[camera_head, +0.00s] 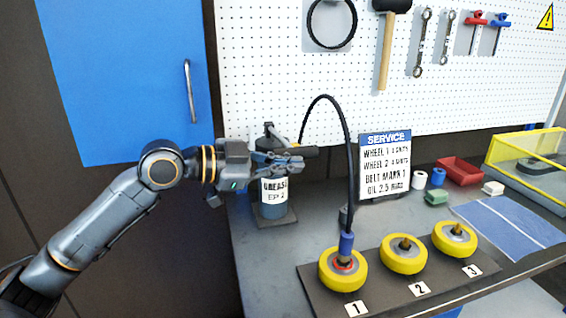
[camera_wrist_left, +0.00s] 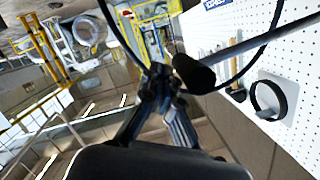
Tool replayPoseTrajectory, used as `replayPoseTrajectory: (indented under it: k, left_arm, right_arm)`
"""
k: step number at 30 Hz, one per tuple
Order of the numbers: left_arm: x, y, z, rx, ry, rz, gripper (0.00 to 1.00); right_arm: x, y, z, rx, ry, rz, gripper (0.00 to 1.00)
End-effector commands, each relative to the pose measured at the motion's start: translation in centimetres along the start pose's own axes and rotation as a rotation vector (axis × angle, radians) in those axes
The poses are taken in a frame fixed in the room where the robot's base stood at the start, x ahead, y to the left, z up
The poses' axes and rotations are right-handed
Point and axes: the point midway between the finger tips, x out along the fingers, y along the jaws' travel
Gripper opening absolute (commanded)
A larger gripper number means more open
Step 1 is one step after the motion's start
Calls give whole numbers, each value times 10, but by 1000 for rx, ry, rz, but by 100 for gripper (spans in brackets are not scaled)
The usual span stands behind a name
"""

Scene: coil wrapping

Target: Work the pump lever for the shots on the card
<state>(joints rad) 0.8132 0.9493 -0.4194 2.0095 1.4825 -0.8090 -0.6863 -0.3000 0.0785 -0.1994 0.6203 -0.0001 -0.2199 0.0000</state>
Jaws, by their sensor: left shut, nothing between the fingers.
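The grease pump (camera_head: 273,200), a dark canister with a white GREASE label, stands at the bench's left end. Its lever has a black grip (camera_head: 306,151); the grip (camera_wrist_left: 192,74) and rod also show in the wrist view. My left gripper (camera_head: 292,161) is shut and empty, its fingertips (camera_wrist_left: 161,84) close beside the grip; contact cannot be told. A black hose (camera_head: 349,150) arches from the pump to a blue coupler (camera_head: 346,243) on yellow wheel 1 (camera_head: 328,277). The SERVICE card (camera_head: 385,168) stands behind; its shot numbers are hard to read. My right gripper is out of view.
Yellow wheel 2 (camera_head: 388,262) and wheel 3 (camera_head: 440,241) sit on the dark numbered board (camera_head: 385,298). A tool pegboard (camera_head: 265,70) rises behind.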

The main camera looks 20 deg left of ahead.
Motion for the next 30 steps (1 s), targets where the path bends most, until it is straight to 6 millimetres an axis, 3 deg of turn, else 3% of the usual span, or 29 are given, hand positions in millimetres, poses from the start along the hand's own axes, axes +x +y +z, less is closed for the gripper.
replayPoseTrajectory:
  k: [9,15,30]
  left_arm:
    - [-65,0,3,2,-1,-6,0]
    - [-92,-2,0,2,3,-6,0]
    - [-101,-4,-4,3,6,-5,0]
  right_arm:
    - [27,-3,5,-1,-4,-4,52]
    - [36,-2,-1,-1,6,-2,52]
    - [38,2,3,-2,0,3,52]
